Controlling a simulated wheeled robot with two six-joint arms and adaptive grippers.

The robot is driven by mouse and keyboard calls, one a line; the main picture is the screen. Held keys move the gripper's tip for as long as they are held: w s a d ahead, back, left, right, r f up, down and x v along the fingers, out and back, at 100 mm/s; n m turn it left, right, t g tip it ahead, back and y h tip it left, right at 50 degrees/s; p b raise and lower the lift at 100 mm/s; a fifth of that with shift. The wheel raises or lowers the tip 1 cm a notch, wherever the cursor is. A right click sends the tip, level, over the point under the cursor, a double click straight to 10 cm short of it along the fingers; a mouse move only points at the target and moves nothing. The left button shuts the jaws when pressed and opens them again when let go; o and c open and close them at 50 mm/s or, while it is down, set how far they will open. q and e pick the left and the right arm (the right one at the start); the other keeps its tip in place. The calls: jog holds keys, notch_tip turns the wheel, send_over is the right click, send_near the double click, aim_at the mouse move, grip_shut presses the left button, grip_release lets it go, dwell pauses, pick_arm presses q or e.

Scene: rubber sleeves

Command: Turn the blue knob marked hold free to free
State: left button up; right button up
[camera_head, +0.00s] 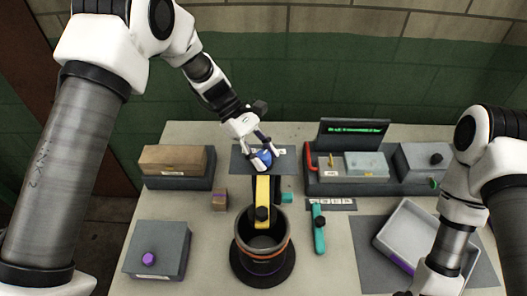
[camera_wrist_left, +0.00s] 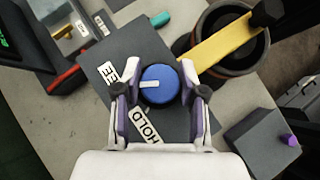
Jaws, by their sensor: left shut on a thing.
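The blue knob (camera_wrist_left: 159,86) sits on a dark grey plate (camera_wrist_left: 110,72) with white labels. One label reads HOLD (camera_wrist_left: 145,125); the other, partly covered by a finger, shows "EE" (camera_wrist_left: 106,71). A white pointer line on the knob points left in the left wrist view, towards the side of the partly covered label. My left gripper (camera_wrist_left: 160,92) is shut on the knob, one finger at each side. In the head view the blue knob (camera_head: 264,157) shows between the fingers of my left gripper (camera_head: 262,155). My right arm is at the right; its fingertips are not visible.
A dark pot with an orange rim (camera_head: 263,262) and a yellow bar (camera_head: 263,190) stand just in front of the knob. A console with a green display (camera_head: 353,127) is to the right. A grey tray (camera_head: 408,226), a teal tool (camera_head: 318,230) and a box with a purple knob (camera_head: 158,250) are nearby.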

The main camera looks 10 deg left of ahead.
pick_arm(q)
jog(key=shift+m, duration=0.3)
jog(key=o, duration=1.1)
jog(key=shift+o, duration=0.2)
jog(key=shift+a, duration=0.1)
jog(key=v, duration=1.2)
jog(key=shift+w, duration=0.25)
jog(key=shift+f, duration=0.1)
